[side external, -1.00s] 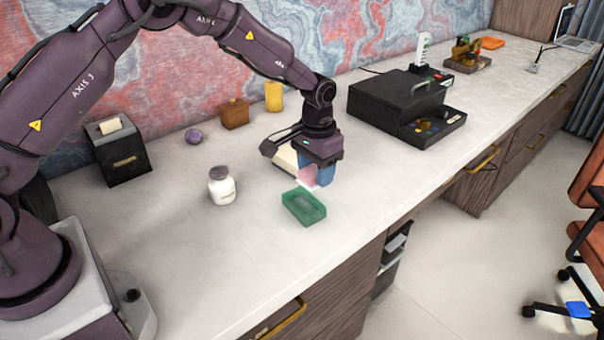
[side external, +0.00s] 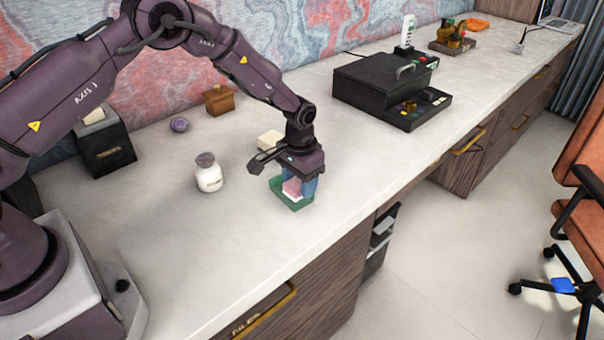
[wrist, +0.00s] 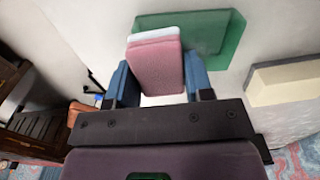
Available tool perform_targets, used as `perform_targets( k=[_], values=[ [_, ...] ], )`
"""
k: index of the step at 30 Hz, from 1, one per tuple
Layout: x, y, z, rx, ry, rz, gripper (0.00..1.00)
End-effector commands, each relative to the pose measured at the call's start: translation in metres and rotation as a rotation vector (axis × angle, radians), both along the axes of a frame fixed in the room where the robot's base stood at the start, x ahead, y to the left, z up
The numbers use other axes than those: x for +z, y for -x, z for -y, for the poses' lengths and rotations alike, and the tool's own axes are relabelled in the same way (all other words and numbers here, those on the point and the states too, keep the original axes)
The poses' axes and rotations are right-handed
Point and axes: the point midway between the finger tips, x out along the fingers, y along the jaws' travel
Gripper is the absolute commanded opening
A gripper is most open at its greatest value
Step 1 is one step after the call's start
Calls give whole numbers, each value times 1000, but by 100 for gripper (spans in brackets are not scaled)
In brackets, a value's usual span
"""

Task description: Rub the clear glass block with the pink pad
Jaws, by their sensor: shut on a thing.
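My gripper (side external: 297,186) is shut on the pink pad (side external: 292,188), which has a white layer along its lower face. The wrist view shows the pad (wrist: 156,66) held between the two blue fingers. Below it lies a flat green, glassy block (side external: 291,205), the only thing here that looks like glass. It also shows in the wrist view (wrist: 222,36), partly hidden behind the pad. The pad is over the block; I cannot tell for sure whether they touch.
A cream block (side external: 270,139) lies just behind my gripper. A white jar (side external: 208,174) with a dark lid stands to the left. A black box (side external: 384,84) and a tray of small items (side external: 418,109) are at the right. The desk's front edge is close to the green block.

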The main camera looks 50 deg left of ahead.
Motion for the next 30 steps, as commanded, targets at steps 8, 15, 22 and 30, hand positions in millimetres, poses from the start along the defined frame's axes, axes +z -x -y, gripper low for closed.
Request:
perform_targets(
  k=[8,15,22,30],
  values=[
    [-1,-2,-27,2,-1,0,28],
    [-1,-4,-49,1,-1,-2,28],
    [0,-5,-57,-4,0,-1,28],
    [0,-3,-32,-2,0,-1,28]
  ],
)
